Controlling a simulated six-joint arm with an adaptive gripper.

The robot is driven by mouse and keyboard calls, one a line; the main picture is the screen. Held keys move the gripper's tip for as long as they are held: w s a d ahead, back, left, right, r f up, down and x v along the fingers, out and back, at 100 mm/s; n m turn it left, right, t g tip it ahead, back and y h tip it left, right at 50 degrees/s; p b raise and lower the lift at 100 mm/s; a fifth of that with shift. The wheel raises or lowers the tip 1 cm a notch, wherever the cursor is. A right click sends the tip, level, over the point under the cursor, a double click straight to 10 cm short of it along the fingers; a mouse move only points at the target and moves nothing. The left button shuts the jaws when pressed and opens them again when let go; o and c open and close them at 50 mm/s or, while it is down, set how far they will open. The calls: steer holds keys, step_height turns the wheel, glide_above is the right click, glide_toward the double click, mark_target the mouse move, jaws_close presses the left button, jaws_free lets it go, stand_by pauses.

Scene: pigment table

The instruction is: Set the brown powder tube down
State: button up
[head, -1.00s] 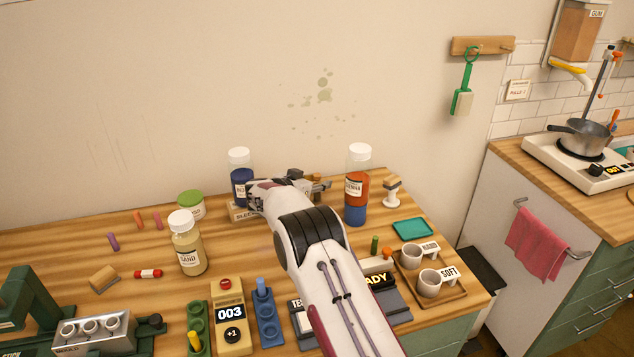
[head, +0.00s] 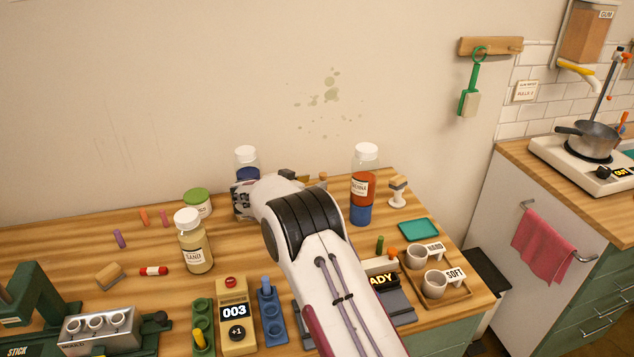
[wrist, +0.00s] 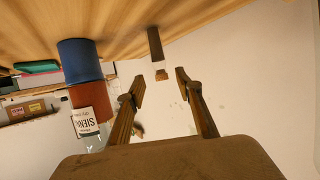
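In the wrist view, which is upside down, the brown powder tube (wrist: 155,43) stands on the wooden table with its small cork (wrist: 162,75) away from the tabletop. My gripper (wrist: 160,79) is open, its two fingers apart and clear of the tube, which lies beyond their tips.
The red sienna jar (head: 363,187) on its blue base stands to the right of my wrist. A blue-powder jar (head: 246,158) stands close on the left, partly hidden. The sand jar (head: 194,245) is farther left. The wall (head: 300,70) is behind.

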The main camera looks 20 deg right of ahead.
steer(key=shift+v, duration=2.7)
steer(key=a+r+n+t+y, duration=0.2)
steer(key=r+t, duration=0.1)
steer(key=r, duration=0.5)
steer(key=a+r+n+t+y, duration=0.1)
steer(key=a+r+t+y, duration=0.15)
steer(key=r, duration=0.65)
steer(key=s+a+r+n+y, duration=0.4)
steer(key=s+r+y, duration=0.3)
steer(key=s+r, duration=0.3)
steer(key=s+a+f+n+g+y, duration=0.1)
steer(key=s+f+n+g+y, duration=0.15)
steer(key=s, duration=1.65)
steer(key=s+d+f+g+h, duration=0.1)
steer(key=s+f, duration=0.3)
steer(key=s, duration=0.4)
steer(key=s+d+f+g+h, duration=0.1)
steer(key=s+d+f+g, duration=0.2)
steer(key=s, duration=0.6)
steer(key=s+d+f+g+h, duration=0.1)
steer(key=s+d+f, duration=0.3)
steer(key=s, duration=0.5)
steer(key=shift+f+g+h, duration=0.35)
steer(key=shift+g+h, duration=0.05)
steer(key=shift+g, duration=0.1)
